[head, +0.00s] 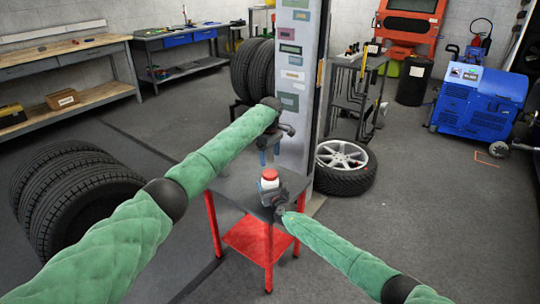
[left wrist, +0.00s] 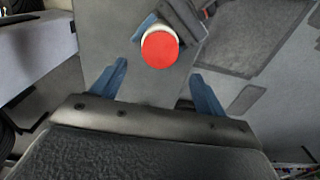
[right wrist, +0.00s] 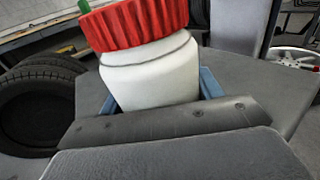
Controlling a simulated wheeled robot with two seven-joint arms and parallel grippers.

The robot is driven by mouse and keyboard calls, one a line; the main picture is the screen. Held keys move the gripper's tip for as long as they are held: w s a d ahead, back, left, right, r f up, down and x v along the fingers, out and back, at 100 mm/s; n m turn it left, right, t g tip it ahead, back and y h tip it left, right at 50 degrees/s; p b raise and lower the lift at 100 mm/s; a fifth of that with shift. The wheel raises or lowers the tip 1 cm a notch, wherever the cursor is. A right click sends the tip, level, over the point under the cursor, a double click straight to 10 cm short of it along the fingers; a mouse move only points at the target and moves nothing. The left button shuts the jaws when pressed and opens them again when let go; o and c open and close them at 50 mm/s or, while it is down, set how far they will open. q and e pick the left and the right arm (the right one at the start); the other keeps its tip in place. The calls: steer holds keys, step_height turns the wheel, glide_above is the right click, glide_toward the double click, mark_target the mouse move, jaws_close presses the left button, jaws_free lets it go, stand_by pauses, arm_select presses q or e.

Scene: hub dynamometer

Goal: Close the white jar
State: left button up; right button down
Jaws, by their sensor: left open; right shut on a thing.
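The white jar (head: 268,185) is upright at the small grey-topped table, with its red lid (head: 269,173) on top. The right wrist view shows the white body (right wrist: 150,78) and the ribbed red lid (right wrist: 135,22) close up; I cannot tell how tightly the lid sits. My right gripper (right wrist: 160,98) is shut on the jar body, one blue finger on each side. My left gripper (head: 269,155) is open and empty above the jar, fingers pointing down. In the left wrist view the lid (left wrist: 160,48) lies ahead of the open fingers, apart from them.
The table (head: 232,184) has red legs and a red lower shelf. A grey pillar (head: 300,75) stands just behind it. A wheel (head: 343,166) lies on the floor to its right, and stacked tyres (head: 75,195) stand at left. The table top left of the jar is clear.

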mark_target(270, 173)
arm_select(q)
steer(key=shift+f, duration=4.05)
steer(key=c, duration=1)
